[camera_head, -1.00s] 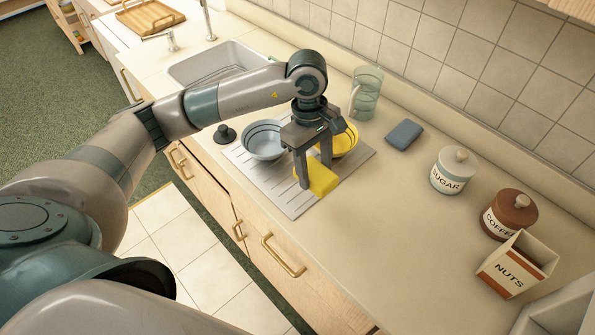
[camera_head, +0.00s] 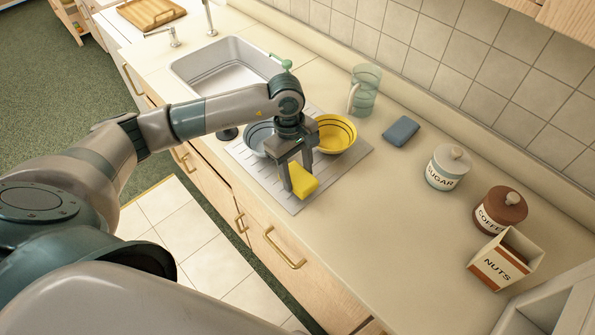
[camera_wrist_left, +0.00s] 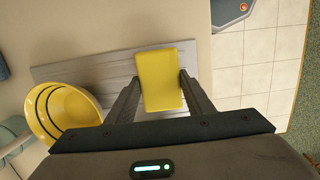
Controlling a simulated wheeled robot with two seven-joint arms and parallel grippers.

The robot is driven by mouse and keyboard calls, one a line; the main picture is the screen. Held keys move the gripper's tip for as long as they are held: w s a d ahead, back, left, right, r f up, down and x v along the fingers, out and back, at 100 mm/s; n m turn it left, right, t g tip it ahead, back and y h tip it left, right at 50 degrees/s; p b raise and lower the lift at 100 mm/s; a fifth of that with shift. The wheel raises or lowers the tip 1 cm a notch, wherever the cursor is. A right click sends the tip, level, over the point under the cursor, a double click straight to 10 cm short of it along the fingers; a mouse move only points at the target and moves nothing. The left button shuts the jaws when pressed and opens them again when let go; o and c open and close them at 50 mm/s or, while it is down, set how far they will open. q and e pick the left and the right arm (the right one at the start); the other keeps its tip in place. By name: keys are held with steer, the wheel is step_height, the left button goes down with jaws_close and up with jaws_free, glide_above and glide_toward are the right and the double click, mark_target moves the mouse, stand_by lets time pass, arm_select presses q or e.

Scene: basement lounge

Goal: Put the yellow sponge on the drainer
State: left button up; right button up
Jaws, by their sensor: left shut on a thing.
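The yellow sponge (camera_head: 303,181) is between the fingers of my left gripper (camera_head: 299,182), which is shut on it. It also shows in the left wrist view (camera_wrist_left: 160,78), between the two fingertips. The sponge is over the front right part of the grey ribbed drainer (camera_head: 347,166); I cannot tell whether it touches the surface. The drainer also shows behind it in the wrist view (camera_wrist_left: 95,72). My right gripper is not in view.
A yellow bowl (camera_head: 337,133) and a pale blue bowl (camera_head: 257,137), partly hidden by my gripper, stand on the drainer. A glass jug (camera_head: 366,90), a blue-grey sponge (camera_head: 401,131), a sugar jar (camera_head: 446,168), a coffee jar (camera_head: 500,210) and a nuts box (camera_head: 506,260) are to the right.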

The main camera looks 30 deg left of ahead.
arm_select(q)
steer(key=shift+f, duration=0.55)
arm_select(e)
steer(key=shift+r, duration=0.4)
arm_select(q)
steer(key=shift+f, duration=0.1)
steer(key=shift+f, duration=0.15)
steer(key=o, duration=0.9)
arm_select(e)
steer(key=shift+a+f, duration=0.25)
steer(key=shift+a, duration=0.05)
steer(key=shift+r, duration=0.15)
